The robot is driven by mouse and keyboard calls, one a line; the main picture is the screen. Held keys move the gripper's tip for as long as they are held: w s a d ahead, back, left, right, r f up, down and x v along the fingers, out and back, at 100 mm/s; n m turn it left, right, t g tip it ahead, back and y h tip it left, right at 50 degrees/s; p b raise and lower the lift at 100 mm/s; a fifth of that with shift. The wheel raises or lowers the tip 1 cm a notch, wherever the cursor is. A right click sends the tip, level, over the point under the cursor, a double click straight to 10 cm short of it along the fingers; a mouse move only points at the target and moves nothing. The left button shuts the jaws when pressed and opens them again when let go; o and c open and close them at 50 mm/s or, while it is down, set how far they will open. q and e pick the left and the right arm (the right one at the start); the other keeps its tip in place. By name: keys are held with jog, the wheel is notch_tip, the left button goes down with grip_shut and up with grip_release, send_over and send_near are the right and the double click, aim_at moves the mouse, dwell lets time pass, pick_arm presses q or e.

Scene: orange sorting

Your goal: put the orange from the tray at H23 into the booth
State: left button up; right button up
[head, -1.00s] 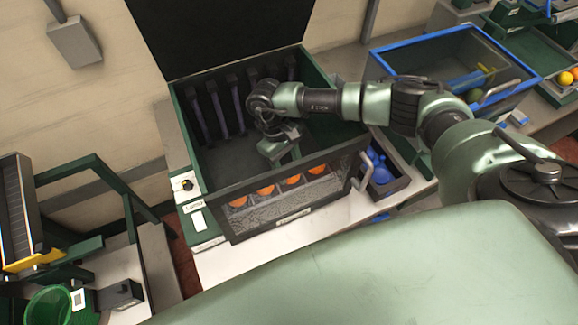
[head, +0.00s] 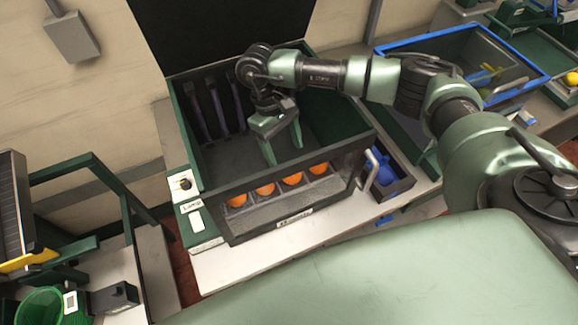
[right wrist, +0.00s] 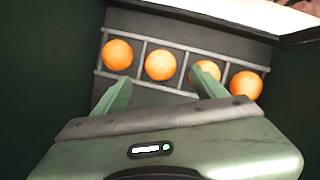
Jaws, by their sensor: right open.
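The booth (head: 190,215) is a dark green box with an open black lid and a clear front window. Several oranges (head: 265,189) sit in a row in a slotted rack low behind that window. The right wrist view shows the same row, with one orange (right wrist: 160,65) between the fingertips in the picture. My right gripper (head: 283,150) is inside the booth, open and empty, apart from the oranges. Its right finger (right wrist: 208,82) partly hides one orange. No tray marked H23 can be made out. My left gripper is not in view.
A small dark box with blue items (head: 386,178) stands right of the booth. A blue-rimmed bin (head: 462,40) is at the back right, with a yellow fruit (head: 572,79) beyond it. A green basket (head: 40,305) is at the lower left. The booth walls surround my gripper.

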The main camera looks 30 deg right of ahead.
jog(key=b+v, duration=0.1)
jog(key=v, duration=0.4)
jog(key=shift+r+b, duration=0.2)
jog(key=shift+b, duration=0.1)
dwell(0.8)
